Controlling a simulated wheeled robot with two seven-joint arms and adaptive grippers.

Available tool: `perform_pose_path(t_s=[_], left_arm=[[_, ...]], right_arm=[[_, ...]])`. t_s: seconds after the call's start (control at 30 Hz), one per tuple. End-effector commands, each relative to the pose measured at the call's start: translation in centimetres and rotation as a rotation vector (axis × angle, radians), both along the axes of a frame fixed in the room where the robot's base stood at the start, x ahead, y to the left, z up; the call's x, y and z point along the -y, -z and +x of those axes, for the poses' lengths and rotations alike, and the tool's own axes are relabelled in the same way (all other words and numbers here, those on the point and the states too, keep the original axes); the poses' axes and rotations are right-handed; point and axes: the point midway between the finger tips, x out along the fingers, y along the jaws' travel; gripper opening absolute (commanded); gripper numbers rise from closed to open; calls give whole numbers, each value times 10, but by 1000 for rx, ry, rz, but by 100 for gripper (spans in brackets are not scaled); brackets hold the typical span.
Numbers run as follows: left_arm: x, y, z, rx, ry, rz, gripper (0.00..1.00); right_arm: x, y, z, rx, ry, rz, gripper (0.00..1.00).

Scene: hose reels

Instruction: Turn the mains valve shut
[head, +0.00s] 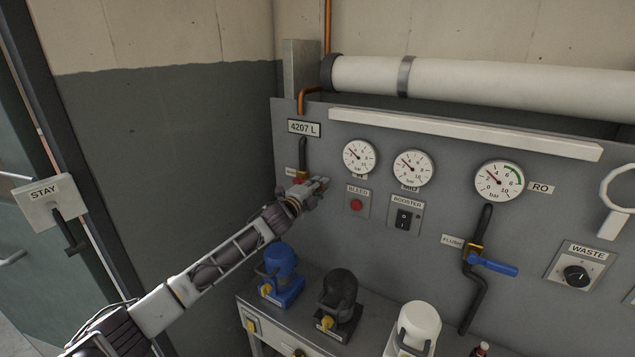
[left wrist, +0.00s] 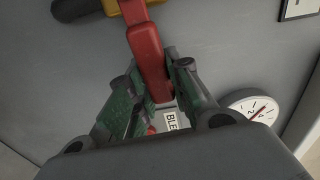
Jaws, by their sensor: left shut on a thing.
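The mains valve sits on the black pipe (head: 303,150) at the left of the grey panel, under the 4207 L plate. Its red lever handle (left wrist: 146,50) and yellow body (left wrist: 137,12) show in the left wrist view. The lever sticks out roughly crosswise to the pipe, toward the bleed button. My left gripper (head: 320,184) is at the valve and hides most of it in the head view. In the left wrist view its fingers (left wrist: 155,88) are shut on the lever's outer part. The label beside the valve is partly hidden. My right gripper is not in view.
Right of the valve are the bleed button (head: 356,204), booster switch (head: 403,219), gauges (head: 412,168) and blue flush lever (head: 493,264). Below, a bench holds blue (head: 281,262), black (head: 341,290) and white (head: 419,322) units.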

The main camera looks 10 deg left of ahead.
Motion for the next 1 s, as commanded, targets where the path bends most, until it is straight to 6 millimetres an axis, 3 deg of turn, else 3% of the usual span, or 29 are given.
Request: perform_pose_path(t_s=[0.63,0.67,0.8,1.0], left_arm=[[1,9,0,24,0,74,0],[1,9,0,23,0,75,23],[1,9,0,23,0,72,41],[0,8,0,24,0,71,43]], right_arm=[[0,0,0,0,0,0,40],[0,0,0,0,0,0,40],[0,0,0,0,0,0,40],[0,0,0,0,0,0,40]])
